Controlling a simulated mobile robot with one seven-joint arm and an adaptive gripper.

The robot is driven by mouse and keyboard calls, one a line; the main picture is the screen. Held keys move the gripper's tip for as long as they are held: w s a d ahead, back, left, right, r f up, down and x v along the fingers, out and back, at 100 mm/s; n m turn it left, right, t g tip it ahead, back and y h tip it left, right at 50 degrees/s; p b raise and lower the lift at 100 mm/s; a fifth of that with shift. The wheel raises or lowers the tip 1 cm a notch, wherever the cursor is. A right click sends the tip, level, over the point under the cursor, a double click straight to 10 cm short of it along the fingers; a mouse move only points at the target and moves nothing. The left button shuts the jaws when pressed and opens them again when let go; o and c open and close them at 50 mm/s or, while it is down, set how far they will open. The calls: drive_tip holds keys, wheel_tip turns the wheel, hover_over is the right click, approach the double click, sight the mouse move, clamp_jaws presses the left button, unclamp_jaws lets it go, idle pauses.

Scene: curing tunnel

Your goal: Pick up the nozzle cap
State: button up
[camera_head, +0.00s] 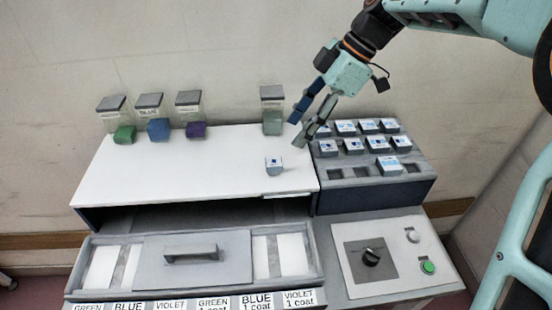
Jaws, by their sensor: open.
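No part here is clearly marked as the nozzle cap, and I cannot tell which one it is. A small pale block with a blue mark on top (274,164) sits alone on the white top of the cabinet (170,180), near its front right. My gripper (297,131) is open and empty, its fingers angled down to the left. In the picture it is above and right of that block, apart from it. A clear dark-lidded container with grey-green contents (272,121) stands just left of the fingers.
Three dark-lidded containers with green (124,134), blue (158,130) and violet (195,130) blocks stand at the back left. A grey rack (375,192) at right holds several similar marked blocks and has empty slots. A handled drawer (205,268) and a knob panel (378,262) lie in front.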

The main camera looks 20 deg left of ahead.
sight(274, 161)
drive_tip(key=shift+w+x, duration=0.2)
drive_tip(key=shift+x, duration=5.05)
drive_tip(key=shift+d+f, duration=0.1)
drive_tip(key=shift+c, duration=0.2)
drive_tip(key=c, duration=1.2)
